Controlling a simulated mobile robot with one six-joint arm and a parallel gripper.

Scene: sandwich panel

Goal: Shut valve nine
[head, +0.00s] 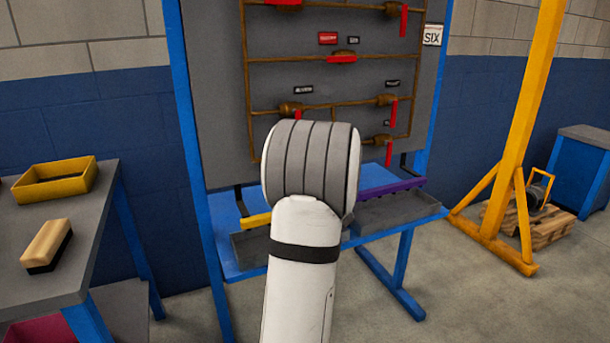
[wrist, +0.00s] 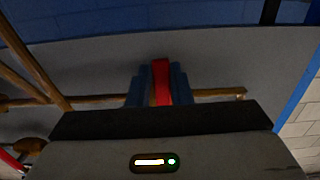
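My gripper (wrist: 160,84) shows in the wrist view with its two blue fingers close together. A red valve handle (wrist: 161,78) stands between them and fills the gap, so the fingers look shut on it. A brown pipe (wrist: 215,94) runs behind the fingers. In the head view my arm hides the gripper and that handle. The grey panel (head: 215,90) carries brown pipes and several red-handled valves, such as one at the top right (head: 404,20) and one in the middle (head: 342,57). Number nine cannot be read on any label.
A blue-framed shelf (head: 235,270) with grey trays juts out below the panel. A grey table (head: 70,270) at the left holds a yellow bin (head: 55,185) and a brush (head: 47,245). A yellow post (head: 520,120) stands at the right. Some floor is clear in front.

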